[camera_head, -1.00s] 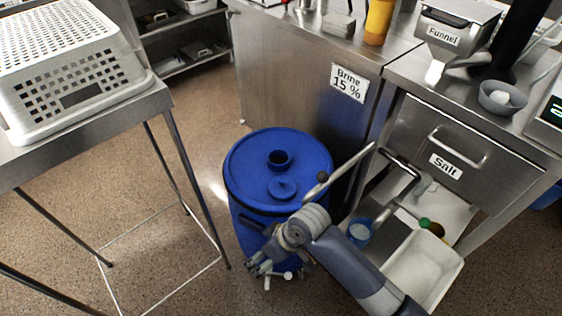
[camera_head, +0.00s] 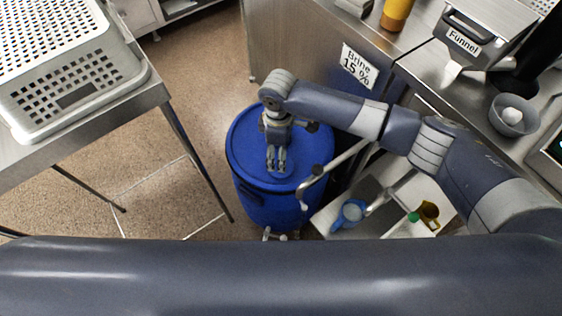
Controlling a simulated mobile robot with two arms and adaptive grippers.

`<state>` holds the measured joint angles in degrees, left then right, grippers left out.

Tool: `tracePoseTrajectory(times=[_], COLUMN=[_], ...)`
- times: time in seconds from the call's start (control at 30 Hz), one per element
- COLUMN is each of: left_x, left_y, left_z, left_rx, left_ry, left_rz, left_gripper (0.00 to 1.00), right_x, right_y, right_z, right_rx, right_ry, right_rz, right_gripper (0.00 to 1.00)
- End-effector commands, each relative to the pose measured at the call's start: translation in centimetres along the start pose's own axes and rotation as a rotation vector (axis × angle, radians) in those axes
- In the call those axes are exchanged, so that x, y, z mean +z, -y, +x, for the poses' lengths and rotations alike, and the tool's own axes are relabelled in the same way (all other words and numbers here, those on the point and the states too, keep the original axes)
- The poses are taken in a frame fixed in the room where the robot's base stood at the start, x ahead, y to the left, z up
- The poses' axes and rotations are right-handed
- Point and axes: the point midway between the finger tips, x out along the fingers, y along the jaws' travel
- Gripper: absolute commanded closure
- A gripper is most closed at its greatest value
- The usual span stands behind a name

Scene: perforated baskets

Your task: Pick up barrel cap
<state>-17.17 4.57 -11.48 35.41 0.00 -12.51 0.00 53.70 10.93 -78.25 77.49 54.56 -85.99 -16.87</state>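The blue barrel (camera_head: 243,150) stands on the floor in the middle of the view, with its round lid facing up. My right gripper (camera_head: 276,170) points down over the lid, its two fingers close together near the lid's middle. The barrel cap and the lid's opening are hidden behind the gripper and wrist. I cannot tell whether the fingertips touch the cap or are closed on it. My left gripper is out of view; a large dark arm link of mine crosses the bottom of the picture.
A steel table with a white perforated basket (camera_head: 62,75) stands at left. The steel counter at right carries the funnel box (camera_head: 485,32) and a grey bowl (camera_head: 513,116).

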Motion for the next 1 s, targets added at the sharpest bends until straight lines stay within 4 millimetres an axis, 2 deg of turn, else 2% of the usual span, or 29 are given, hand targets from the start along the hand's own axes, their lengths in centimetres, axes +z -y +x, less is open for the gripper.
tracePoseTrajectory(times=[0.1, 0.27, 0.53, 0.67, 0.87, 1.0], left_x=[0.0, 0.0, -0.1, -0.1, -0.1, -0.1], left_y=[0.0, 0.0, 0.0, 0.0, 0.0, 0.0], left_z=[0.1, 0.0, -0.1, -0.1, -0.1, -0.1], left_rx=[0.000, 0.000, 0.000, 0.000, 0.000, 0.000], left_ry=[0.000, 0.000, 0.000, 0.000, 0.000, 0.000], left_rz=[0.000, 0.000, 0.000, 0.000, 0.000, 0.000], left_gripper=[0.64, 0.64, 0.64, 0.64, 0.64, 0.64], right_x=[0.0, -0.1, -0.1, -0.1, -0.1, -0.1], right_y=[0.0, 0.1, 0.4, 0.3, 0.3, 0.3], right_z=[1.6, 2.6, 6.5, 7.2, 7.3, 7.3], right_rx=[0.001, 0.001, 0.000, 0.002, 0.002, 0.001], right_ry=[0.000, -0.001, 0.000, -0.002, -0.003, -0.002], right_rz=[0.001, 0.001, 0.001, 0.001, 0.001, 0.001], right_gripper=[0.24, 0.24, 0.24, 0.24, 0.24, 0.54])
